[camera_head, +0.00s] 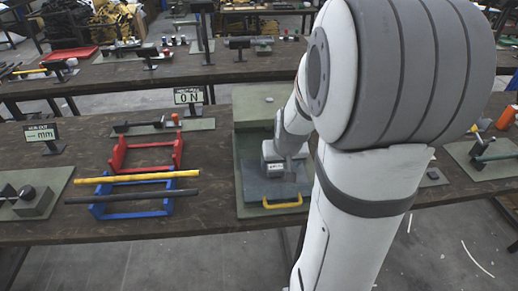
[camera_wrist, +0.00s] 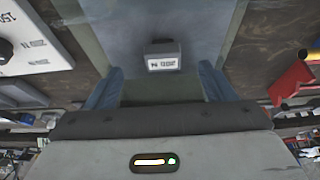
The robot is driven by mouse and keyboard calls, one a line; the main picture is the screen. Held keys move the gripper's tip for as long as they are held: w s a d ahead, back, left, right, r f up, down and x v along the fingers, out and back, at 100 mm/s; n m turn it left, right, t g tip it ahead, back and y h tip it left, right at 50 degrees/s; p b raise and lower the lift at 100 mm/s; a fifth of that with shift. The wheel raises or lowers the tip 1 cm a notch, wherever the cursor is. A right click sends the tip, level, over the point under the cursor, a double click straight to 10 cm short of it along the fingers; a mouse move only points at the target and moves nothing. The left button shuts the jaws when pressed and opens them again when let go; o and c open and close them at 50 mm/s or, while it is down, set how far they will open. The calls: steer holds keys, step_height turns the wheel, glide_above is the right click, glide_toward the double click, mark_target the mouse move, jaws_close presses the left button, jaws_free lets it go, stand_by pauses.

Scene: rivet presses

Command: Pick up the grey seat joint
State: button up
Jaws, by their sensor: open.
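A small grey block with a white label (camera_wrist: 162,56), which looks like the grey seat joint, stands on a flat blue-grey plate (camera_wrist: 190,25) in the wrist view. My gripper (camera_wrist: 160,88) is open there, with one blue-grey finger on each side of the picture and the block ahead between them. No contact between fingers and block shows. In the head view my gripper (camera_head: 286,158) is low over the plate (camera_head: 262,190), which lies on a green-grey base with a yellow handle (camera_head: 282,203). My arm hides part of this area.
Left on the bench are a red holder (camera_head: 117,156) and a blue holder (camera_head: 98,211) with a yellow bar (camera_head: 140,177) and a dark bar (camera_head: 130,196) across them. A sign (camera_head: 188,95) stands behind. A green mat with tools (camera_head: 490,155) lies right.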

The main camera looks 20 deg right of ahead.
mark_target(277, 171)
steer(key=shift+w+x, duration=0.2)
steer(key=shift+x, duration=1.7)
steer(key=shift+w+x, duration=0.2)
steer(key=shift+x, duration=1.65)
steer(key=shift+r, duration=0.15)
steer(key=c, duration=1.2)
